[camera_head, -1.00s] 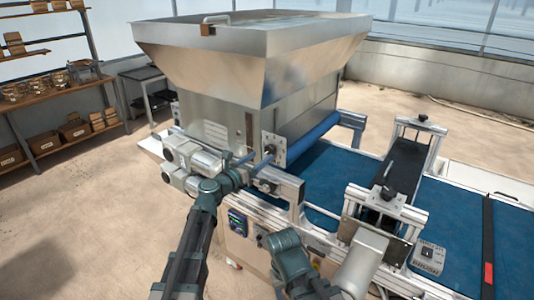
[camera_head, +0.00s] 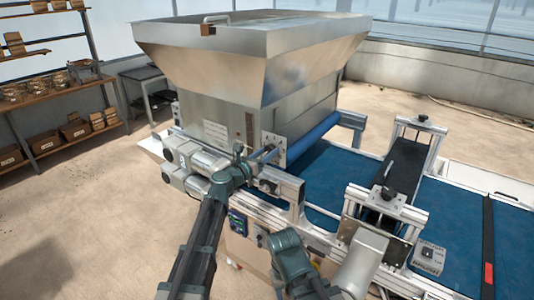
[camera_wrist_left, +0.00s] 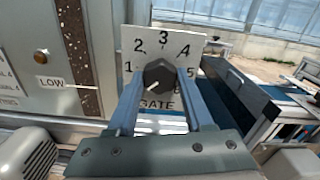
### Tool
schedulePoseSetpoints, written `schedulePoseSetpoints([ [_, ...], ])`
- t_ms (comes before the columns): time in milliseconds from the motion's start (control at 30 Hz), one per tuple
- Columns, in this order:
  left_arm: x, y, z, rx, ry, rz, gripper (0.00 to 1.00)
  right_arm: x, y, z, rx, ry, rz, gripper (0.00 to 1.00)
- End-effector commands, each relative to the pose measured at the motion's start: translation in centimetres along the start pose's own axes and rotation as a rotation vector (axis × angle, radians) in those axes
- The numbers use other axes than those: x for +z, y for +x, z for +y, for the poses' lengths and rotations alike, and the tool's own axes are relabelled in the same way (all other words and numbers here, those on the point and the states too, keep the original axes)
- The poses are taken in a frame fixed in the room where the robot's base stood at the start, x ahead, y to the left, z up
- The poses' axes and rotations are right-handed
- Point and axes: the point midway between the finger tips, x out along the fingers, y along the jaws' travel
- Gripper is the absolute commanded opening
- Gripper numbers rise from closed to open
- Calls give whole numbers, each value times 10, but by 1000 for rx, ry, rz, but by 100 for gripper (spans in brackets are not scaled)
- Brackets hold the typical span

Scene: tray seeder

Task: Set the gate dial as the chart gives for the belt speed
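In the head view my left gripper (camera_head: 258,160) reaches the front of the seeder, and the arm hides most of the dial. My right gripper is not clearly seen. No chart or speed value is readable.
The steel hopper (camera_head: 250,60) stands above the dial. A small panel with a display (camera_head: 237,222) is below it. A blue belt (camera_head: 335,180) runs right under a dark cross unit (camera_head: 403,165). A LOW label (camera_wrist_left: 50,84) sits beside a seed-level window (camera_wrist_left: 76,45).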

Motion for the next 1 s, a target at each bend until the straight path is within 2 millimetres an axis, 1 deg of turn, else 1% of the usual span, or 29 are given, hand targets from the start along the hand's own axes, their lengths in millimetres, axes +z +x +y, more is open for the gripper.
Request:
schedulePoseSetpoints([
  [33, 0, 0, 0, 0, 0, 0, 28, 0, 0, 0, 0, 0, 0, 50],
  [100, 0, 0, 0, 0, 0, 0, 15, 0, 0, 0, 0, 0, 0, 50],
  [200, 0, 0, 0, 0, 0, 0, 0, 0, 0, 0, 0, 0, 0, 50],
  [367, 0, 0, 0, 0, 8, 0, 0, 0, 0, 0, 0, 0, 0, 50],
  [567, 0, 0, 0, 0, 73, 0, 0, 0, 0, 0, 0, 0, 0, 50],
  [767, 0, 0, 0, 0, 221, 0, 0, 0, 0, 0, 0, 0, 0, 50],
  [1000, 0, 0, 0, 0, 448, 0, 0, 0, 0, 0, 0, 0, 0, 50],
])
